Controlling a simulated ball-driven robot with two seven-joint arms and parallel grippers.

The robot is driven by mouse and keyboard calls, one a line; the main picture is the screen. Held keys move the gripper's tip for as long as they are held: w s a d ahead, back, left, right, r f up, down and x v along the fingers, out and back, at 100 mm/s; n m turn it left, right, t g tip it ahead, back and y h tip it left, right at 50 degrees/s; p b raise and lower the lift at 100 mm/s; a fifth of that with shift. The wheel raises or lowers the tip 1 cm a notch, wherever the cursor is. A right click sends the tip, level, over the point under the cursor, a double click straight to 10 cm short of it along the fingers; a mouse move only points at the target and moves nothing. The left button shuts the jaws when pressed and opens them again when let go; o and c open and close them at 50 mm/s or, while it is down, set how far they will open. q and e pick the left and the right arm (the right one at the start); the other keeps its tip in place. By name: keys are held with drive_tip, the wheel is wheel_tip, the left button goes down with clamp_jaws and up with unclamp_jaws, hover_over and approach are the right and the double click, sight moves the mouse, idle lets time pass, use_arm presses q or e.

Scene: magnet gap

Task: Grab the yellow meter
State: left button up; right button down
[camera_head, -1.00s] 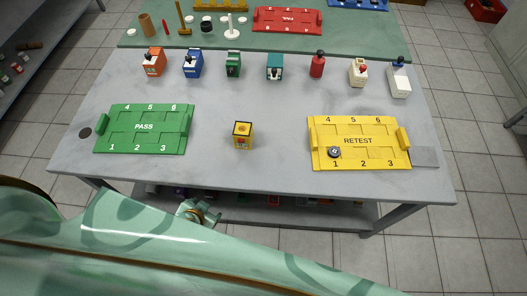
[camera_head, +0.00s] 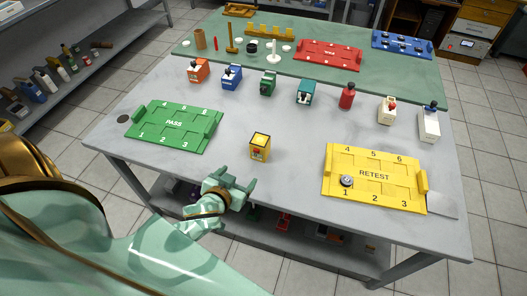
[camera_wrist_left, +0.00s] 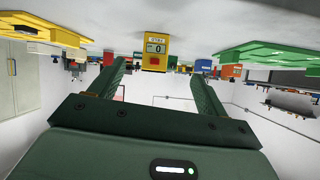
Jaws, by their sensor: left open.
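The yellow meter (camera_head: 260,147) stands upright on the grey table between the green PASS tray and the yellow RETEST tray, near the front edge. It also shows in the left wrist view (camera_wrist_left: 155,52), with a small display reading 0 and a red spot on its face. My left gripper (camera_head: 240,187) is in front of the table's front edge, short of the meter and apart from it. In the left wrist view its two fingers (camera_wrist_left: 155,80) are spread, with nothing between them, and the meter is beyond them. My right gripper is not in view.
The green PASS tray (camera_head: 175,127) is left of the meter. The yellow RETEST tray (camera_head: 375,180), with a small round dark item on slot 1, is to the right. A row of coloured devices stands behind. The tabletop around the meter is clear.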

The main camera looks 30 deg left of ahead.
sight(258, 143)
use_arm(q)
drive_tip(key=shift+n+t, duration=0.5)
drive_tip(key=shift+t, duration=0.2)
drive_tip(key=w+b, duration=0.1)
drive_tip(key=w, duration=0.2)
drive_tip(key=w+a+b, duration=0.1)
drive_tip(key=w, duration=0.6)
drive_tip(key=shift+w+a+f+b, duration=0.1)
drive_tip(key=shift+w+a+b, duration=0.05)
drive_tip(key=shift+w+b, duration=0.25)
drive_tip(key=shift+w+a+f, duration=0.15)
drive_tip(key=shift+w, duration=0.4)
drive_tip(key=b+x, duration=0.2)
drive_tip(key=x, duration=0.3)
drive_tip(key=shift+a, duration=0.15)
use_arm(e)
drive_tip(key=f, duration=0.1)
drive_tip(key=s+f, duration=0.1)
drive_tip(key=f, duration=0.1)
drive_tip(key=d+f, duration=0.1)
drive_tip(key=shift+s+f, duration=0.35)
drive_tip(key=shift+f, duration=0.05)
use_arm(q)
drive_tip(key=shift+s, duration=0.1)
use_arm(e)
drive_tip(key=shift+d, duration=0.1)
